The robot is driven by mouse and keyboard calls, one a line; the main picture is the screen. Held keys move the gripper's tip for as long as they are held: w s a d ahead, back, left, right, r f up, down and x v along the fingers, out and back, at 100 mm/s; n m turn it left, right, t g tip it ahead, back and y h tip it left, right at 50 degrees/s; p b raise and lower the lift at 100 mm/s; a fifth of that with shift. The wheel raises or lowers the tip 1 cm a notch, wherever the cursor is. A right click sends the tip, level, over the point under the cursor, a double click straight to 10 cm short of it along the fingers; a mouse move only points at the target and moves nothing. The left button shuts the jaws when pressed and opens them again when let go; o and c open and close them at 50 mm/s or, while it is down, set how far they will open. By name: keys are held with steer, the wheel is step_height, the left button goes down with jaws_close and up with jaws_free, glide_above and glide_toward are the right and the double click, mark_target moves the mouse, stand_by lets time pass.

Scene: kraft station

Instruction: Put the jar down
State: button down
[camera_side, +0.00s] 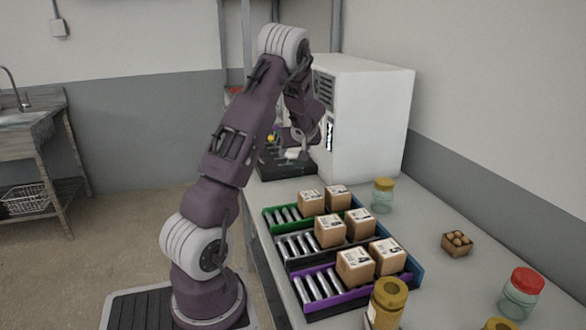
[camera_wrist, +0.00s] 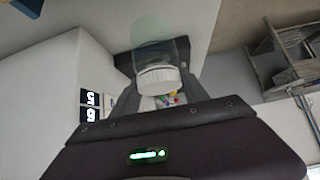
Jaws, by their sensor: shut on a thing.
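In the wrist view, a clear greenish glass jar (camera_wrist: 155,50) with a white ribbed lid (camera_wrist: 158,79) is between the dark fingers of my gripper (camera_wrist: 158,88). My gripper is shut on this jar. Its far end is hard to make out against the dark background. In the side view, my gripper is partly hidden by my arm, beside the white machine and over the black tray (camera_side: 265,172) at the back of the counter. The held jar is too small and unclear there to tell whether it touches anything.
The white machine (camera_side: 370,120) stands close on the right of my gripper. Roller lanes (camera_side: 322,286) carry several cardboard boxes (camera_side: 355,265). Yellow-lidded jars (camera_side: 383,196), a red-lidded jar (camera_side: 521,293) and a small brown carton (camera_side: 457,244) stand apart on the counter (camera_side: 440,285), with bare room between them.

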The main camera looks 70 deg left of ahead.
steer(key=shift+r, duration=1.4)
steer(key=w+d+m+t+h, duration=0.1)
steer(key=w+d+m+t, duration=0.35)
steer(key=w+d, duration=0.55)
steer(key=w+d+r+m+t+h, duration=0.1)
steer(key=w+d+m+h, duration=0.25)
steer(key=d, duration=0.75)
steer(key=w+d+r+m+t+h, duration=0.1)
steer(key=w+d+m+t+h, duration=0.3)
steer(key=d, duration=0.6)
steer(key=w+d+r+m+g, duration=0.1)
steer(key=w+d+r+m, duration=0.3)
steer(key=d, duration=0.7)
steer(key=w+a+f+m+h, duration=0.2)
steer(key=w+m+h, duration=0.3)
steer(key=w, duration=0.5)
steer(key=shift+m+g+y, duration=0.35)
steer(key=shift+m+y, duration=0.1)
steer(key=shift+m, duration=0.15)
steer(key=f, duration=0.9)
steer(key=shift+w, duration=0.25)
steer(key=shift+f, duration=0.2)
steer(key=c, duration=0.6)
jaws_free()
steer(key=shift+a, duration=0.1)
